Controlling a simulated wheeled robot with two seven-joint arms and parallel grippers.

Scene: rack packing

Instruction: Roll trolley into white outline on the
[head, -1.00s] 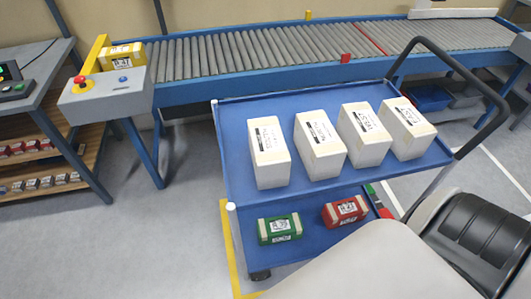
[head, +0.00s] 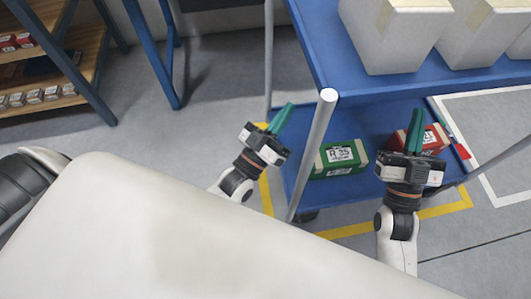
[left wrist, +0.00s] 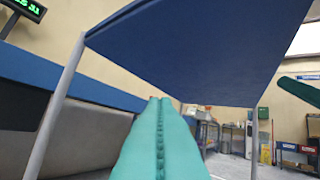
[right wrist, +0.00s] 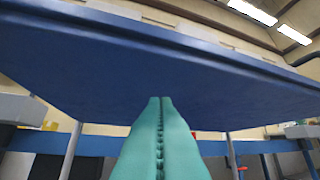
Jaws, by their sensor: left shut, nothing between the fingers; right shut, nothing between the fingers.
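The blue trolley (head: 330,62) stands at the right of the head view, with two shelves and grey posts. Its lower part is within a yellow floor outline. A white outline (head: 514,199) lies on the floor to its right, partly cut off. My left gripper (head: 284,118) is shut and empty by the trolley's near left post. My right gripper (head: 415,130) is shut and empty, in front of the red box on the lower shelf. The underside of the upper shelf fills much of the left wrist view (left wrist: 200,50) and right wrist view (right wrist: 160,75). The trolley's handle is out of view.
White boxes (head: 390,40) stand on the upper shelf. A green box (head: 340,158) and a red box (head: 432,138) sit on the lower shelf. A wooden rack (head: 50,62) with small boxes stands at the upper left. The floor between rack and trolley is clear.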

